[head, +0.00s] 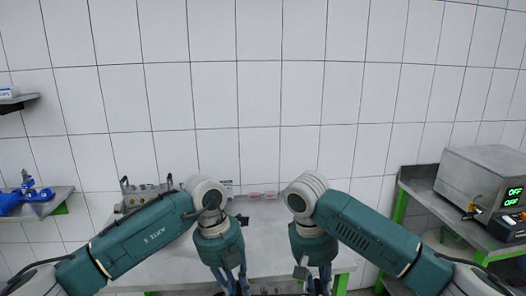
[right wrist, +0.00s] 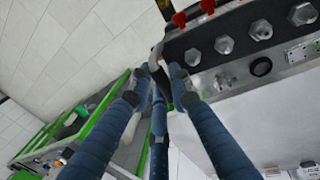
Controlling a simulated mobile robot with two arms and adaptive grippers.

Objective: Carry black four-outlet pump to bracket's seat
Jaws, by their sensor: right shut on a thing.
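The black four-outlet pump (right wrist: 240,48) fills the upper right of the right wrist view, tilted, with several silver hex fittings on its dark face and red parts along its top edge. My right gripper (right wrist: 162,76) is shut on its near left end. In the head view my right gripper (head: 316,282) points down at the bottom edge, its tips cut off. My left gripper (head: 236,280) also points down there, beside it; its tips are out of frame, so its opening does not show. I cannot make out the bracket's seat for certain.
A grey table (head: 275,225) lies ahead, with a metal fixture (head: 140,192) at its back left, partly behind my left arm. A metal box with green OFF displays (head: 485,185) stands on the right bench. Blue items (head: 28,193) lie on a left shelf. A tiled wall closes the back.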

